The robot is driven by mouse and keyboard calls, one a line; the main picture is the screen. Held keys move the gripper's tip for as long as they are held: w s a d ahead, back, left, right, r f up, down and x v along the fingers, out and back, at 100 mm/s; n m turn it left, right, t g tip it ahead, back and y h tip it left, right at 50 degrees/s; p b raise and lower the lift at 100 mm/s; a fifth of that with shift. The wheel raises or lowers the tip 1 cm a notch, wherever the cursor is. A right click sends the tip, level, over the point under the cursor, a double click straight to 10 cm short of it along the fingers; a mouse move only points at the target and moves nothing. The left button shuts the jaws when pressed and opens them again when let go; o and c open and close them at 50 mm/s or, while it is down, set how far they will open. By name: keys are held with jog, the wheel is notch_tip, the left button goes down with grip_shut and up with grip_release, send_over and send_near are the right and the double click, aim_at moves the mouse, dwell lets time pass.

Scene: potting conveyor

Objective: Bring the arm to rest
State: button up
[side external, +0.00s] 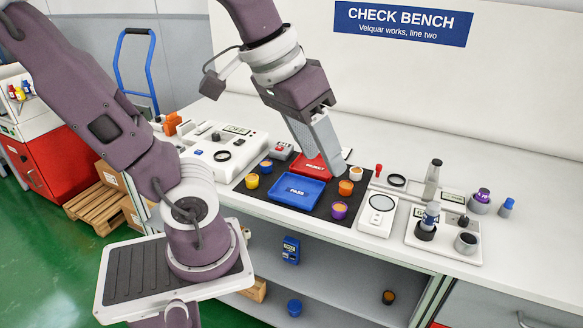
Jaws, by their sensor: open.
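My gripper (318,145) hangs pointing down over the dark mat on the white bench, near the red tray. It is open; its grey fingers are seen nearly edge-on and hide part of the red tray. Nothing shows held between them. The red tray (309,168), with a white label, lies behind the blue tray (297,192), labelled PASS. I cannot tell how high the fingertips are above the mat.
Small yellow (252,181), orange (345,187) and purple (339,210) pots stand around the trays. A white scale-like device (378,214) and a device with an upright post (433,180) stand right. Another white instrument (222,143) stands left. The bench's back right is clear.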

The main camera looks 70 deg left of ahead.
jog(key=s+f, duration=0.1)
jog(key=s+m, duration=0.1)
jog(key=s, duration=0.1)
jog(key=s+f+m, duration=0.1)
jog(key=shift+s+a+f+t+y, duration=0.1)
jog(key=shift+s+f+t+y, duration=0.05)
jog(key=shift+f+t+y, duration=0.2)
